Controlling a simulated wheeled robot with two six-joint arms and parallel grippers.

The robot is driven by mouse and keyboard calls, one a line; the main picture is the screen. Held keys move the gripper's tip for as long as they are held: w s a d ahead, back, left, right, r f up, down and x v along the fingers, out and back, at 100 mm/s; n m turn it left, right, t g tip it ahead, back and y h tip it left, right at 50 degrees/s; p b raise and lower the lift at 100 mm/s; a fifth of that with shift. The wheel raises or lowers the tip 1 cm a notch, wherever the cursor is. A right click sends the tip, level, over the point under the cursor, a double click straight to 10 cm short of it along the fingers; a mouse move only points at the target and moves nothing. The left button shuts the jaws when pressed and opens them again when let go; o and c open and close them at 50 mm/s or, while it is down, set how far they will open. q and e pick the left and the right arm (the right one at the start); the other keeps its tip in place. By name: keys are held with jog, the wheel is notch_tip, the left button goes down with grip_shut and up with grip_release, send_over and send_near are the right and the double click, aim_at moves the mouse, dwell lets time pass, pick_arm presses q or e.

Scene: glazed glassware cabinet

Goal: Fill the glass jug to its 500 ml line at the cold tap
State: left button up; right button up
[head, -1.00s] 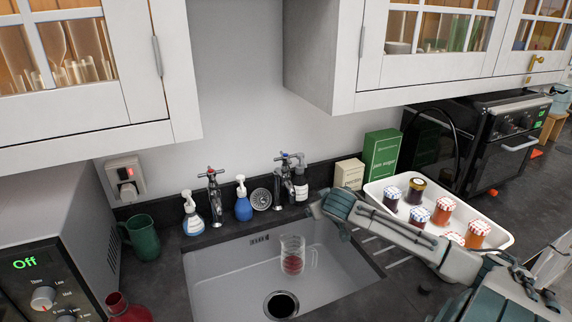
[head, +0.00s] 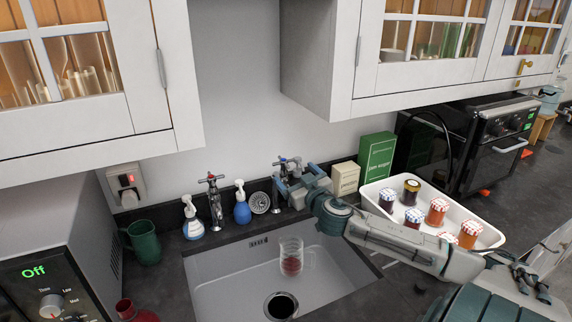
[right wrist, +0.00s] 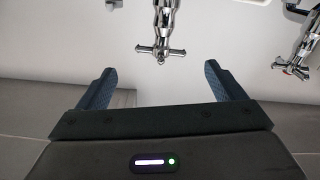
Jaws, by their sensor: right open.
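The clear glass jug (head: 291,258) stands in the sink, with red on its side or inside; I cannot tell whether it holds water. The cold tap (head: 281,162), with a blue-marked cross handle, is behind the sink and partly hidden by my right gripper (head: 287,182). My right gripper is open and empty, at this tap. In the right wrist view, the tap's cross handle (right wrist: 160,50) shows upside down, ahead of and between the two spread fingers (right wrist: 160,82), apart from both. No running water is visible. My left gripper is out of view.
The red-marked hot tap (head: 214,200) stands to the left, with soap bottles (head: 193,222) beside it. A white tray of jars (head: 490,236) and a green box (head: 376,157) are on the right. The sink (head: 225,285) has a dark drain.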

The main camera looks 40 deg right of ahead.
aim_at(286, 163)
jog(key=p+x, duration=0.1)
jog(key=x, duration=0.2)
jog(key=p+x, duration=0.1)
jog(key=x, duration=0.1)
jog(key=shift+w+d+r, duration=0.1)
jog(key=shift+w+r, duration=0.15)
jog(key=shift+w, duration=0.1)
jog(key=shift+w+d+f+p, duration=0.2)
jog(key=shift+w+p, duration=0.25)
jog(key=shift+w, duration=0.2)
jog(key=shift+c, duration=0.2)
